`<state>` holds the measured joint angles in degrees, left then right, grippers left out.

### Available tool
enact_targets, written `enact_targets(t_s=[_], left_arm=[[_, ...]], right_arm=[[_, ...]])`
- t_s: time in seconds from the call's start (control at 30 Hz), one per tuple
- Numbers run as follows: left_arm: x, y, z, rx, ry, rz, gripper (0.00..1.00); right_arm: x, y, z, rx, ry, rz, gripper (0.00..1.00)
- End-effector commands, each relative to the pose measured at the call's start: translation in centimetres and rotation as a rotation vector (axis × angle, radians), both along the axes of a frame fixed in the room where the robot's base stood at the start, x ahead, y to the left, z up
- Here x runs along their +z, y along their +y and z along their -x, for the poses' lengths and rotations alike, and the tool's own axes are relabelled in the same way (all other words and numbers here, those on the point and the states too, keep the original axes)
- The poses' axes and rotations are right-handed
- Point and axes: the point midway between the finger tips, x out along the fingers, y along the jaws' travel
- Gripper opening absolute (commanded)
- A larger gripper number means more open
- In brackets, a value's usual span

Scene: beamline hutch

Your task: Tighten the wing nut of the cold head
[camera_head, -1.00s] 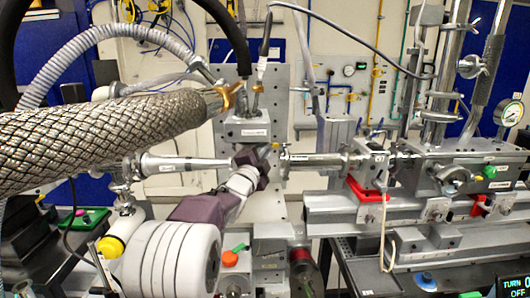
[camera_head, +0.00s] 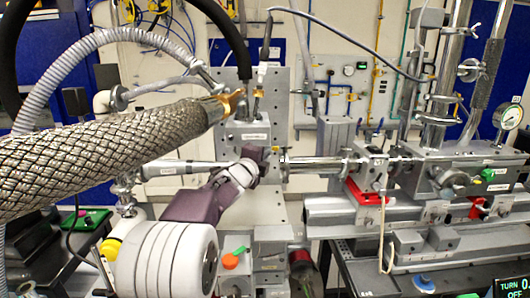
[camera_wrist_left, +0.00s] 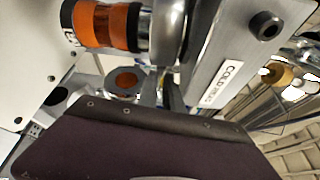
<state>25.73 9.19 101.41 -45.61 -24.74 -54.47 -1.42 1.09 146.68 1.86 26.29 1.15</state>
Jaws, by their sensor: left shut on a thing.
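The cold head is a grey block (camera_head: 238,131) with a small white label, mounted at the upper middle. In the left wrist view its grey side (camera_wrist_left: 240,50) shows the label "COLD HEAD". My left gripper (camera_head: 255,154) is just under this block, at the end of a white and purple arm. In the left wrist view its two narrow fingers (camera_wrist_left: 161,92) are shut close together beside the block's edge. A small piece lies between them, taken to be the wing nut; its shape is mostly hidden. My right gripper is not in view.
A thick braided metal hose (camera_head: 105,148) crosses the left side in front of the cold head. A horizontal beam pipe (camera_head: 315,161) runs right to a rail assembly (camera_head: 440,213). An orange-banded cylinder (camera_wrist_left: 105,25) is close to the fingers in the left wrist view.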

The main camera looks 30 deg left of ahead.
Motion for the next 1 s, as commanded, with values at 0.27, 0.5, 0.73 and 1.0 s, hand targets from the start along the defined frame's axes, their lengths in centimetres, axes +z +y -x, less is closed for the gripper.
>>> enact_targets(t_s=[0.27, 0.5, 0.73, 1.0], left_arm=[[0.10, -0.06, -0.01, -0.001, 0.056, -0.091, 0.00], [0.01, -0.08, -0.02, -0.001, 0.070, -0.115, 0.00], [-0.03, -0.08, -0.02, -0.001, 0.071, -0.115, 0.00], [0.06, -0.08, -0.03, -0.001, 0.069, -0.115, 0.25]], right_arm=[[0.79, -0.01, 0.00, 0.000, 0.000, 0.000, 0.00], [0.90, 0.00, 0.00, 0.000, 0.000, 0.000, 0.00], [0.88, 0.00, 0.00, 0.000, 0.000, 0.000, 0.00], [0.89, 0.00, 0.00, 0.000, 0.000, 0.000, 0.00]])
